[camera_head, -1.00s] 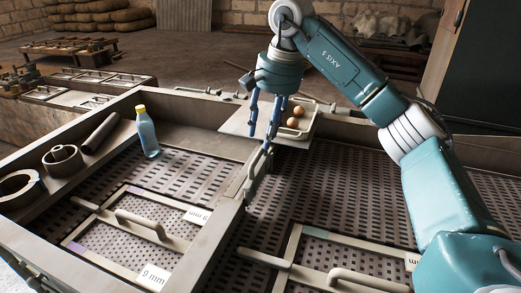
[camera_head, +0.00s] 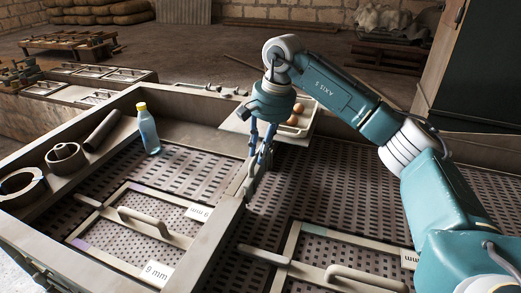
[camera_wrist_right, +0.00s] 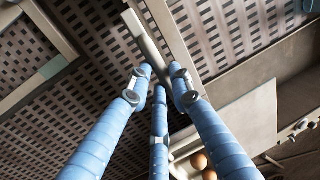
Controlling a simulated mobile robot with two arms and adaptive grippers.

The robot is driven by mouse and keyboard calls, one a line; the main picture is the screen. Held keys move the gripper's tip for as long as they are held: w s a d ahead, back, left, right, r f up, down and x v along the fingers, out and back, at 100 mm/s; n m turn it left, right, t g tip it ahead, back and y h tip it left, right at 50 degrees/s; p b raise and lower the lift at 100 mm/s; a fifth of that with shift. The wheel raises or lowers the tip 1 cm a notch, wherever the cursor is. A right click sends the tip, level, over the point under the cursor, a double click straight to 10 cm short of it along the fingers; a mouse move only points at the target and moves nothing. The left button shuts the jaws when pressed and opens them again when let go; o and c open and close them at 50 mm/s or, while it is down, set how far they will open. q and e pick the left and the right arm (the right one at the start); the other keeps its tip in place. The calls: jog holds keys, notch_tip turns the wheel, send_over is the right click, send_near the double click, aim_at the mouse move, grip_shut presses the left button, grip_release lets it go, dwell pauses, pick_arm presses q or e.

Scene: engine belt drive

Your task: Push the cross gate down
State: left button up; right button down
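The cross gate (camera_head: 252,184) is a narrow grey metal piece standing upright at the far part of the divider wall between the two perforated beds. My right gripper (camera_head: 262,160) has blue fingers pointing down, right at the top of the gate. In the right wrist view, its fingertips (camera_wrist_right: 160,78) are apart from each other. A light bar (camera_wrist_right: 146,40) runs up to and between them; whether they touch it I cannot tell. My left gripper is not in view.
A tray with brown eggs (camera_head: 293,120) stands just behind the gripper. A blue bottle (camera_head: 148,132) with a yellow cap stands left. Framed screens with handles (camera_head: 143,222) lie on both beds. A side ledge holds rings and a tube (camera_head: 102,131).

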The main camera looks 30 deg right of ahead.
jog(key=shift+f+b, duration=1.1)
jog(key=shift+f, duration=0.4)
jog(key=shift+s+r, duration=0.1)
jog(key=shift+s, duration=0.05)
jog(key=c, duration=1.6)
grip_release()
jog(key=shift+o, duration=0.2)
jog(key=shift+r, duration=0.3)
notch_tip(320, 180, up, 11)
send_over(259, 167)
jog(key=s+d, duration=0.2)
